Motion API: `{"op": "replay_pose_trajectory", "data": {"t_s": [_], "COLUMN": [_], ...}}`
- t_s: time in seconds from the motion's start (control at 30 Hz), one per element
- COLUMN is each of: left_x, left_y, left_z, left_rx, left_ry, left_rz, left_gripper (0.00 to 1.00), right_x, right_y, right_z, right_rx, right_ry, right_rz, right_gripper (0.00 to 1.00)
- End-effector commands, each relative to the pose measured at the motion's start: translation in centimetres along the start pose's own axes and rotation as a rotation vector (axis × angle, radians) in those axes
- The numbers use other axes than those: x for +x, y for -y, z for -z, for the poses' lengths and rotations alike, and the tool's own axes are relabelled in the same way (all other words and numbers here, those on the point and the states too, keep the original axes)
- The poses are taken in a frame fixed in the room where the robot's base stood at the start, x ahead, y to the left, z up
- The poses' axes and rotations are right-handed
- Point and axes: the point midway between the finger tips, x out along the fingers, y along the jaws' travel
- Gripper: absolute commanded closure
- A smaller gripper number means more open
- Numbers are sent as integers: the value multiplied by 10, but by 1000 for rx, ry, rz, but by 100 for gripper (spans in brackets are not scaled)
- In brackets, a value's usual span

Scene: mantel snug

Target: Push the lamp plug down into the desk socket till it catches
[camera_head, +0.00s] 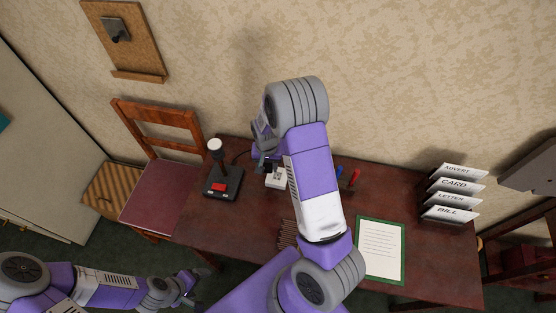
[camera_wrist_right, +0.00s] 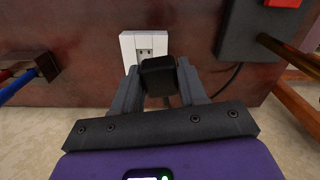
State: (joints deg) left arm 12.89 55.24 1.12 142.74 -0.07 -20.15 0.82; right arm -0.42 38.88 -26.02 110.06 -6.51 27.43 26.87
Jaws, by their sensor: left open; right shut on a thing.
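The black lamp plug (camera_wrist_right: 158,78) is between the fingers of my right gripper (camera_wrist_right: 158,84), which is shut on it. The white desk socket (camera_wrist_right: 142,45) lies just beyond the plug in the right wrist view, with its dark slots showing. The plug's far end overlaps the socket's near edge in that picture; I cannot tell if they touch. In the head view the socket (camera_head: 276,181) is on the desk, partly hidden by my right arm, beside my right gripper (camera_head: 267,168). My left gripper (camera_head: 187,291) is open and empty, low in front of the desk.
Red and blue handled tools (camera_head: 354,178) stand right of my right arm. A green-edged sheet (camera_head: 381,250) and a letter rack (camera_head: 452,195) are further right. A chair (camera_head: 157,190) is at left.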

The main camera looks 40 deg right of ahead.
Motion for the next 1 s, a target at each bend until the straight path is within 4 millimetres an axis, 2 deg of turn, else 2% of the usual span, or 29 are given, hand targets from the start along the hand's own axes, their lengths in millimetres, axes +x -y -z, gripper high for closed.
{"op": "replay_pose_trajectory", "data": {"t_s": [0.1, 0.23, 0.47, 1.0], "left_x": [-5, -5, 1, 28], "left_y": [-2, -2, 0, 10], "left_z": [0, 0, 0, 2], "left_rx": [0, 0, 0, 0], "left_ry": [0, -1, -1, -1], "left_rz": [0, 0, 0, 0], "left_gripper": [19, 19, 19, 19], "right_x": [9, 15, 24, 65], "right_y": [-21, -31, -32, -32], "right_z": [14, 20, 20, 21], "right_rx": [118, 179, 189, 187], "right_ry": [0, 0, -1, -1], "right_rz": [1, 3, 3, 4], "right_gripper": [94, 94, 94, 94]}}
